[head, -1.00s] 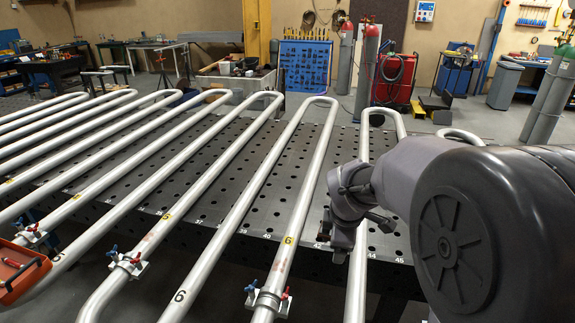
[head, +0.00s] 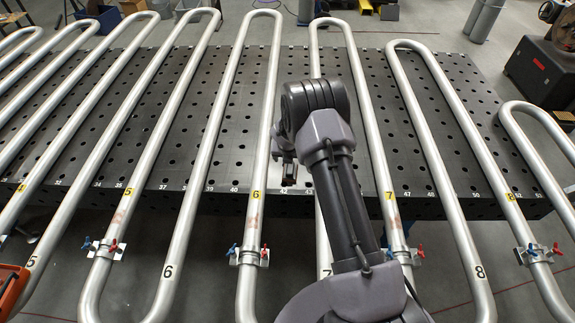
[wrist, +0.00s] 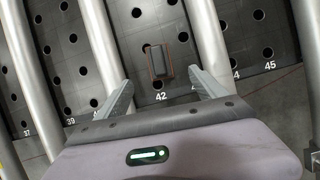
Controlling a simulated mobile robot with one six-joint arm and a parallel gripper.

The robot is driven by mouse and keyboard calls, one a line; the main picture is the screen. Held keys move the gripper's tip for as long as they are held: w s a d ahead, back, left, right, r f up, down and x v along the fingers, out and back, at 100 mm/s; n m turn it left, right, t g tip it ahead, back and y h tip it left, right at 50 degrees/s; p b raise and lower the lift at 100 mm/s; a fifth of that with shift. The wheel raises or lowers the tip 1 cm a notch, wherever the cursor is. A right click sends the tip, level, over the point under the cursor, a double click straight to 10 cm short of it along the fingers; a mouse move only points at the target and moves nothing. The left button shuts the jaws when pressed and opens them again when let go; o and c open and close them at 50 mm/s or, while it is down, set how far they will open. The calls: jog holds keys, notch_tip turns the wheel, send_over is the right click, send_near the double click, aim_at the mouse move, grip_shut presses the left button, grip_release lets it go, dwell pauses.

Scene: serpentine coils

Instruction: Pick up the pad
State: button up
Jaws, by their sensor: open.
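The pad (wrist: 159,61) shows in the wrist view as a small dark block with brown edges. It lies on the perforated table between two steel pipes, just above the number 42. My gripper (wrist: 161,79) is open, its two grey fingers on either side of the pad's near end and apart from it in the picture. Nothing is between the fingers. How high the fingertips are above the table is hard to tell. In the head view my gripper is over the table's near edge beside the pipe numbered 6, and my arm hides part of that area.
Long silver serpentine pipes (head: 210,137) run across the dark perforated table (head: 240,150), close on both sides of my gripper. Clamps with red and blue handles (head: 248,256) hold pipes at the front. An orange tray (head: 12,288) is at the left edge.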

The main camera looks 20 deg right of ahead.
aim_at(290, 168)
jog(key=x, duration=0.8)
jog(key=shift+f, duration=0.15)
jog(key=b+x, duration=0.1)
jog(key=x, duration=0.4)
jog(key=shift+w+f, duration=0.2)
jog(key=shift+w, duration=0.05)
jog(key=shift+s+a+r, duration=0.1)
jog(key=shift+r, duration=0.05)
jog(key=shift+c, duration=0.7)
jog(key=c, duration=1.4)
jog(key=shift+o, duration=0.2)
notch_tip(290, 168, up, 10)
